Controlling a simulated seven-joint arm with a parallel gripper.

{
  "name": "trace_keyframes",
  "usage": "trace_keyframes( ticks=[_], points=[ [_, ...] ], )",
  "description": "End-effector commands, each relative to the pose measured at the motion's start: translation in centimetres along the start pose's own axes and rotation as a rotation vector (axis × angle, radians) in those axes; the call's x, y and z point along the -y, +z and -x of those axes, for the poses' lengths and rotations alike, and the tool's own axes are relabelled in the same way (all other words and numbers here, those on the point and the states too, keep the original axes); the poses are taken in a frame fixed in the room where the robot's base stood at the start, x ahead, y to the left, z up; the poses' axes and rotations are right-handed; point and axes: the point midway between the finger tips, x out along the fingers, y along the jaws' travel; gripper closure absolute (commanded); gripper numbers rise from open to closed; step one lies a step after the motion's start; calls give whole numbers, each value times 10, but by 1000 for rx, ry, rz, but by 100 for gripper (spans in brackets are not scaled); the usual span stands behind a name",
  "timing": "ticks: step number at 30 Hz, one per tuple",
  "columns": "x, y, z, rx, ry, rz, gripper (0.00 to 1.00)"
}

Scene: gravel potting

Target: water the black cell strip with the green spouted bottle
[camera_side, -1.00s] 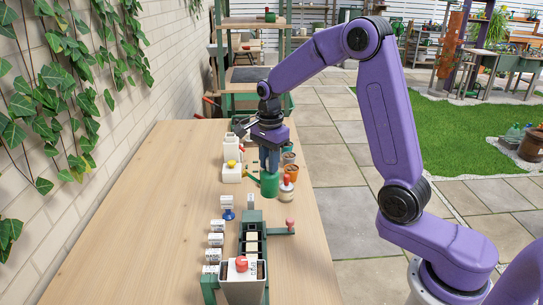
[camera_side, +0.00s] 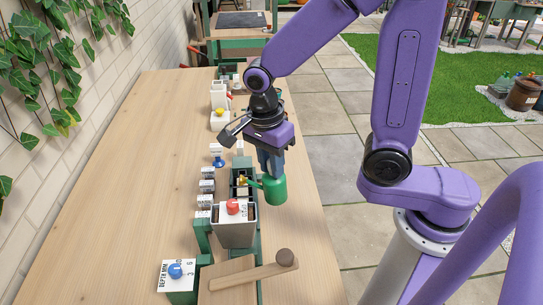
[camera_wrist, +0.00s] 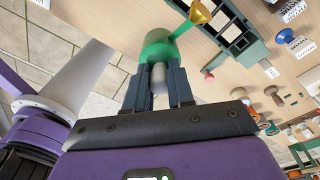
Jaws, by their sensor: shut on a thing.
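My gripper (camera_side: 272,160) is shut on the green spouted bottle (camera_side: 275,190) and holds it, seemingly upright, beside the long green frame. In the wrist view, the bottle (camera_wrist: 158,46) sits between my gripper's fingers (camera_wrist: 160,85). Its thin spout runs toward a yellow tip (camera_wrist: 200,12), which appears over or beside the black cell strip (camera_wrist: 238,42). In the side view, the strip (camera_side: 240,190) lies in the frame behind the hopper and is partly hidden. Whether water is flowing cannot be told.
A grey hopper with a red knob (camera_side: 234,225) stands just in front of the strip. A wooden lever (camera_side: 252,276) and a depth box with a blue knob (camera_side: 178,277) are at the near end. White labelled blocks line the left side. The left tabletop (camera_side: 140,150) is clear.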

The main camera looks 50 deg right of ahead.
Motion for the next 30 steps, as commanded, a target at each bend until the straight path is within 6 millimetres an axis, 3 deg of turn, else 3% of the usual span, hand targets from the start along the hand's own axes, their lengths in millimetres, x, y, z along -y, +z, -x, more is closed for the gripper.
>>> trace_keyframes(
  ticks=[15, 30],
  points=[
    [15, 15, -15, -237, 235, 4, 99],
    [18, 18, -17, -288, 286, 2, 99]
  ],
)
